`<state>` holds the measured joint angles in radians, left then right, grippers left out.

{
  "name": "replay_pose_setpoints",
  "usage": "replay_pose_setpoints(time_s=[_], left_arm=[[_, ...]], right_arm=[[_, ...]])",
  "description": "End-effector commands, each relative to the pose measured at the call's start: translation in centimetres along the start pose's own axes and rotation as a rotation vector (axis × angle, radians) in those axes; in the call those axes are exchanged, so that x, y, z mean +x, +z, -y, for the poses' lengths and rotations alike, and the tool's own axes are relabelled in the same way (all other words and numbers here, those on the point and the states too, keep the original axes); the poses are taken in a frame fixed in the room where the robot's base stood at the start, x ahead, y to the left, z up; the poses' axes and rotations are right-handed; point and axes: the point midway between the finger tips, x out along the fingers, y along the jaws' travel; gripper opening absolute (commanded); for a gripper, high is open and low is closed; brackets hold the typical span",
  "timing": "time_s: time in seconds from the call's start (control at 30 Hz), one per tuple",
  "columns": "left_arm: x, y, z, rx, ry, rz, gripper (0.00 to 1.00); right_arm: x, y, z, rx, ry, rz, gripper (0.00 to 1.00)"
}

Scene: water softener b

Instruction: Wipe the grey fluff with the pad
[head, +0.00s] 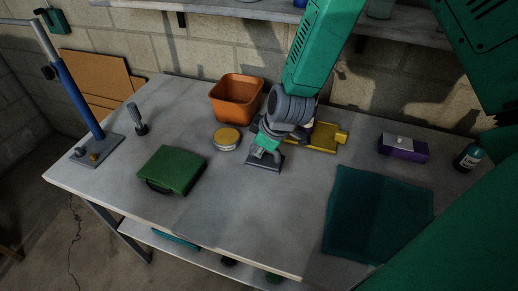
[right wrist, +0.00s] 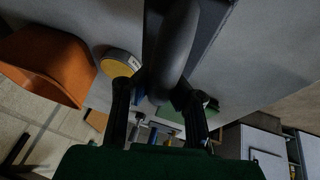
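The dark grey pad (head: 264,163) is flat on or just above the grey tabletop, near the middle of the head view. My right gripper (head: 266,148) is over it, pointing down. In the right wrist view the pad's dark rounded handle (right wrist: 178,45) sits between my two fingers (right wrist: 158,98), which look closed around it. The pad's flat plate (right wrist: 209,22) shows behind the handle. I cannot make out any grey fluff on the tabletop; the pad and arm hide part of it. My left gripper is not in view.
Left of the pad are a yellow-lidded tin (head: 227,138), an orange pot (head: 237,98), a green case (head: 170,171) and a blue stand (head: 78,100). Right are a yellow holder (head: 326,138), a teal mat (head: 378,215), a purple box (head: 403,150) and a bottle (head: 468,158). The front middle is clear.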

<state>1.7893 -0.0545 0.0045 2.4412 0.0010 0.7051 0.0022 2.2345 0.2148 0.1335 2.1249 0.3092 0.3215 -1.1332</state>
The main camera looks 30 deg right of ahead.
Motion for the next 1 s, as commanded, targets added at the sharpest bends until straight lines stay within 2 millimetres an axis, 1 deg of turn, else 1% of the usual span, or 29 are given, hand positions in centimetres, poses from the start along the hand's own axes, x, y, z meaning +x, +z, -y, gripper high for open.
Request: replay_pose_setpoints(time_s=[0.03, 0.1, 0.3, 0.9, 1.0], left_arm=[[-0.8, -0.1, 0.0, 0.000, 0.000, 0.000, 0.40], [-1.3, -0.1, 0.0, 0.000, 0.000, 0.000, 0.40], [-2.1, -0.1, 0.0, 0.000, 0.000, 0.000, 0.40], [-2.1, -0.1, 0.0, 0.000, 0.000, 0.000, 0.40], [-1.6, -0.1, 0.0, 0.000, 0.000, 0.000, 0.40]], right_arm=[[-0.7, -0.4, -0.2, 0.000, 0.001, 0.000, 0.00], [-1.2, -0.7, -0.3, 0.001, 0.001, 0.000, 0.00], [-2.0, -1.1, -0.5, 0.001, 0.001, 0.000, 0.00], [-2.0, -1.1, -0.5, 0.001, 0.001, -0.001, 0.00], [-1.8, -1.2, -0.7, 0.001, 0.003, -0.001, 0.00]])
